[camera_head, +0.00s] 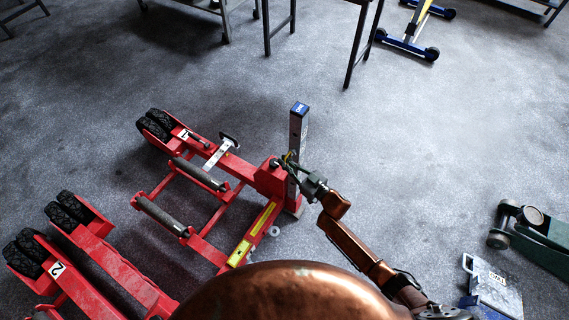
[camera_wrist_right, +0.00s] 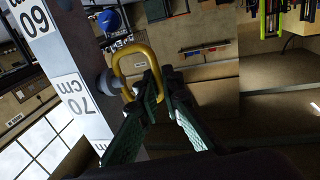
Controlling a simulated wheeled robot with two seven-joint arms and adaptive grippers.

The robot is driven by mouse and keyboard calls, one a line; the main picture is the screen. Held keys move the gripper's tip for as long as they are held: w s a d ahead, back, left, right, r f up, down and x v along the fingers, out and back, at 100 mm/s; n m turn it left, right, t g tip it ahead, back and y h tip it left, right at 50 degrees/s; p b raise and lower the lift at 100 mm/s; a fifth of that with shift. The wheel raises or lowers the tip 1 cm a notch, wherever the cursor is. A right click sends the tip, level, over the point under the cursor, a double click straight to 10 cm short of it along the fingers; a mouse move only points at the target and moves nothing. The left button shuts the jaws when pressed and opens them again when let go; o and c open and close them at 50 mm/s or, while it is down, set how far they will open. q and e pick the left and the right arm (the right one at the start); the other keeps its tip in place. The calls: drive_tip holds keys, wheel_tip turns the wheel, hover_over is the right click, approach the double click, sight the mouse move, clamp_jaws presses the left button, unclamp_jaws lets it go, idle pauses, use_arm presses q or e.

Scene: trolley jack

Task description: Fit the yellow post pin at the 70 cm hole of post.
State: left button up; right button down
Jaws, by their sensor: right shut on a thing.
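The post (camera_head: 297,130) stands upright on the red trolley jack (camera_head: 265,185), with a blue cap on top. In the right wrist view the post (camera_wrist_right: 85,115) fills the left side, with 60 and 70 cm labels. My right gripper (camera_head: 292,166) is beside the post. In its wrist view the gripper (camera_wrist_right: 158,84) is shut on the yellow loop handle of the post pin (camera_wrist_right: 128,52). The pin's grey shaft end is at the post beside the 70 cm label. I cannot tell how deep it sits. My left gripper is not in view.
More red jack frames with black wheels (camera_head: 30,250) lie at the lower left. A green wheeled jack (camera_head: 540,240) and a pale labelled panel (camera_head: 492,285) are at the right. Table legs (camera_head: 358,45) stand behind. The grey floor around the post is mostly clear.

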drive_tip(key=shift+w+d, duration=0.3)
drive_tip(key=shift+w, duration=0.1)
drive_tip(key=c, duration=2)
unclamp_jaws()
drive_tip(key=v, duration=1.2)
